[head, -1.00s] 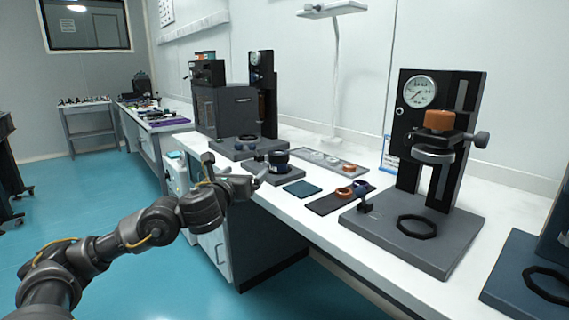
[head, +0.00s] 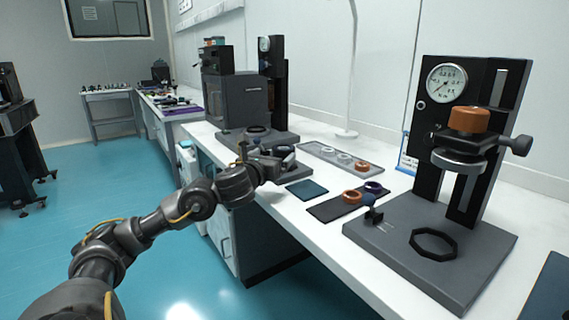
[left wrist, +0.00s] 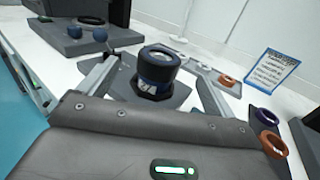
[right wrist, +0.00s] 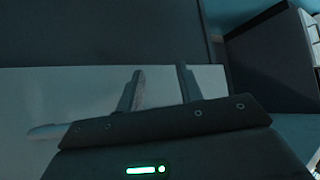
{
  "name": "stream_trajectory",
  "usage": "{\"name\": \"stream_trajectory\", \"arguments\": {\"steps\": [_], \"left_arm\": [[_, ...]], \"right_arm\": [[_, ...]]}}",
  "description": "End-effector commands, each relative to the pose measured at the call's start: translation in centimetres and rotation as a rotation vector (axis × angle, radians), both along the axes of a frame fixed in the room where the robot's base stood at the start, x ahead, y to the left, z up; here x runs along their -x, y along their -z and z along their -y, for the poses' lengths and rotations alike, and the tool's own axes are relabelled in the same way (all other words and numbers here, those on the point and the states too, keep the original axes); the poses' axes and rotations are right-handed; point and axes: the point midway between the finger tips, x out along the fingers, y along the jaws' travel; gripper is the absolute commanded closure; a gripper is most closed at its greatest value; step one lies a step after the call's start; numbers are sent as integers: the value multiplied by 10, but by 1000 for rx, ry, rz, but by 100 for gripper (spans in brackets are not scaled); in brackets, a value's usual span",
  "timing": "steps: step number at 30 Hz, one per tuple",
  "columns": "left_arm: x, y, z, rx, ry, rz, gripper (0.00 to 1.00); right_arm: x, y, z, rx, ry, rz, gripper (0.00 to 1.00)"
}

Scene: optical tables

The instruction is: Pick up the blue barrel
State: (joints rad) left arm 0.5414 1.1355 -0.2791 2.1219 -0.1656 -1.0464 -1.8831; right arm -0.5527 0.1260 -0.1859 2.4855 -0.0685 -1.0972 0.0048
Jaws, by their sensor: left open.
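The blue barrel (left wrist: 157,72) stands upright on a dark plate in the left wrist view, with a black top rim and white marks low on its side. My left gripper (left wrist: 156,64) is open, with one finger on each side of the barrel and visible gaps. In the head view my left gripper (head: 265,160) is at the bench, and the barrel (head: 284,153) is partly hidden behind it. My right gripper (right wrist: 161,78) shows only in the right wrist view, its fingers apart and nothing between them.
A black mat (head: 330,209) holds an orange ring (head: 351,197) and a purple ring (head: 373,187). A gauge stand (head: 400,245) is to the right. A grey tray (head: 372,168) with pale rings lies behind. A dark instrument (head: 238,95) stands beyond the barrel.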

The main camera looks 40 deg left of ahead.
Motion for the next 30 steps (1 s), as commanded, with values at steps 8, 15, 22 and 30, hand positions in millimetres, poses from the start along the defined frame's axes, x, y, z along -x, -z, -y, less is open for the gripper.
{"name": "stream_trajectory", "arguments": {"steps": [8,15,22,30], "left_arm": [[-17,0,-3,-1,3,0,9],[-42,-1,-11,4,1,1,9],[-66,-1,-19,1,2,1,9],[-68,0,-20,-1,2,1,10]], "right_arm": [[0,0,0,0,-1,2,64],[0,0,0,-1,-2,4,64],[-1,-1,-1,-2,-2,9,64],[-1,-1,-1,-2,-3,9,64]]}}
